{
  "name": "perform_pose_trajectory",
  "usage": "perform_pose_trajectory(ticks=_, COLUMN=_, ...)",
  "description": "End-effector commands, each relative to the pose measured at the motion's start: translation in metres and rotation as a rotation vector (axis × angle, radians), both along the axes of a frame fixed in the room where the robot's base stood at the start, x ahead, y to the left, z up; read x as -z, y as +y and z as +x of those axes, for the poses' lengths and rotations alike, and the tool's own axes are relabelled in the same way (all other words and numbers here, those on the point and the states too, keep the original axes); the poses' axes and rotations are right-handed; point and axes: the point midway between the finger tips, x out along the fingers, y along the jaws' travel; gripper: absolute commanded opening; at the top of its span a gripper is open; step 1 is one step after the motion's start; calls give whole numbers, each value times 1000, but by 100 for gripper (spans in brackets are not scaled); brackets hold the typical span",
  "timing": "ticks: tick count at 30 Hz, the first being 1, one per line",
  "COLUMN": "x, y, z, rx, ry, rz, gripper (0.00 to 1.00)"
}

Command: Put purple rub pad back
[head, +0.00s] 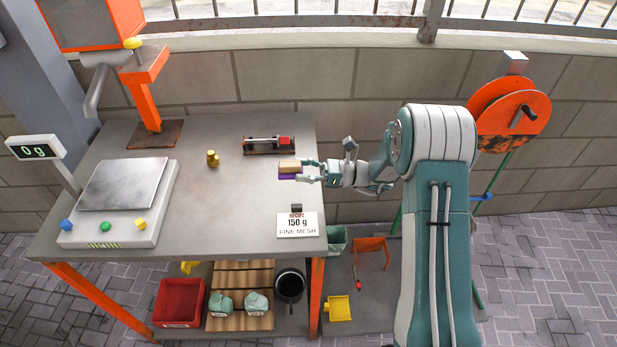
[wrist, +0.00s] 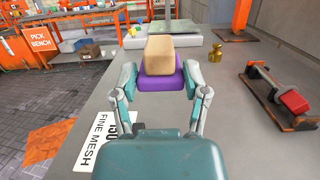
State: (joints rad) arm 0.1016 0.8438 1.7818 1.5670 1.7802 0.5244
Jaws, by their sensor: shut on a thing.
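The purple rub pad (wrist: 161,82) is between the fingers of my gripper (wrist: 160,88), with a tan block-shaped top (wrist: 161,53) on it. In the head view the purple pad (head: 290,177) and its tan top (head: 289,166) show at the fingertips of my gripper (head: 308,171), over the right part of the grey bench. The gripper is shut on the pad from its two sides. Whether the pad touches the bench top or hangs just above it, I cannot tell.
A holder with a red block (head: 270,144) lies behind the pad. A brass weight (head: 212,158) stands left of it. A scale (head: 122,200) reading 0 g fills the left end. The bench middle is clear.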

Motion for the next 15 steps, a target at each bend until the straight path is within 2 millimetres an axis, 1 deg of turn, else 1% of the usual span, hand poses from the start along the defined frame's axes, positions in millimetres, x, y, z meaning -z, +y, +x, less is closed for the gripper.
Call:
perform_pose_trajectory(ticks=1, x=5, y=-5, z=10, rx=2, ry=-1, rz=1, gripper=4)
perform_pose_trajectory(ticks=3, x=11, y=-10, z=22, rx=2, ry=-1, rz=3, gripper=4)
perform_pose_trajectory(ticks=9, x=44, y=-14, z=46, rx=1, ry=1, rz=2, gripper=4)
perform_pose_trajectory(ticks=12, x=55, y=-15, z=55, rx=0, ry=0, rz=0, gripper=4)
perform_pose_trajectory(ticks=15, x=61, y=-15, z=60, rx=0, ry=0, rz=-2, gripper=4)
